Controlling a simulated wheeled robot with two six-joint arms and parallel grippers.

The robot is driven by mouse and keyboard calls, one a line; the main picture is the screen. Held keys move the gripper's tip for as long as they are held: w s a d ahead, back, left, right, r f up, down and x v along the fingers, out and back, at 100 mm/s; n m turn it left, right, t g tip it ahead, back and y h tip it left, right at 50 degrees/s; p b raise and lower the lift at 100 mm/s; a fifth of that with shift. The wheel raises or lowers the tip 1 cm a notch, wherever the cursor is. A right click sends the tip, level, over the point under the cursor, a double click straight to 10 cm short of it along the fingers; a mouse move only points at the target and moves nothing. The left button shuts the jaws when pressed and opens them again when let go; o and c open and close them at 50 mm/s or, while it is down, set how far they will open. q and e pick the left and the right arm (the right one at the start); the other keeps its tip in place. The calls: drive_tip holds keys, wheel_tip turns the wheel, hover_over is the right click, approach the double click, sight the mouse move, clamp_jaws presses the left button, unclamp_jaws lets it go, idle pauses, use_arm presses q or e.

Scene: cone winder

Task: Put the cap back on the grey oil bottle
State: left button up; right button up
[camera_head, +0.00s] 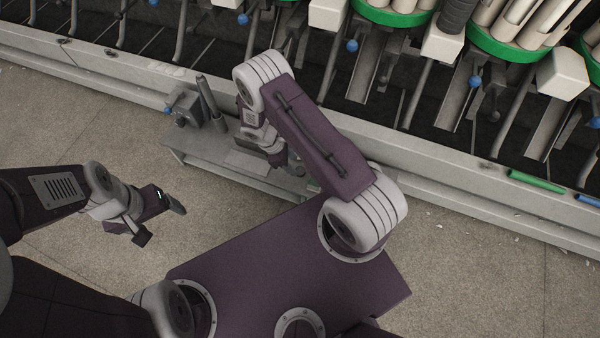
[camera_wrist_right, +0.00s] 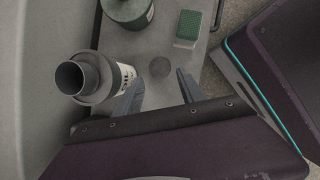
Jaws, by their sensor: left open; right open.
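The grey oil bottle (camera_wrist_right: 106,86) stands on the grey bench at the left of the right wrist view, its dark round mouth open and a pale label on its side. A flat, dark grey round disc (camera_wrist_right: 159,67), which looks like the cap, lies on the bench. My right gripper (camera_wrist_right: 159,77) is open, with the disc in line between its fingertips and the bottle just left of its left finger. My left gripper (camera_head: 162,222) is open and empty over the floor in the head view. My right arm hides the bottle and disc in the head view.
The bench (camera_head: 184,151) also carries a green container (camera_wrist_right: 129,13) and a green-and-white block (camera_wrist_right: 187,29) beyond the disc. The winder's long rail (camera_head: 455,167) runs behind. A green tube (camera_head: 537,181) lies on it. The floor near my left gripper is clear.

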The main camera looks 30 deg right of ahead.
sight(300, 170)
drive_tip(key=shift+r, duration=0.15)
drive_tip(key=b+x, duration=0.4)
drive_tip(key=x, duration=0.1)
drive_tip(key=shift+d, duration=0.1)
clamp_jaws()
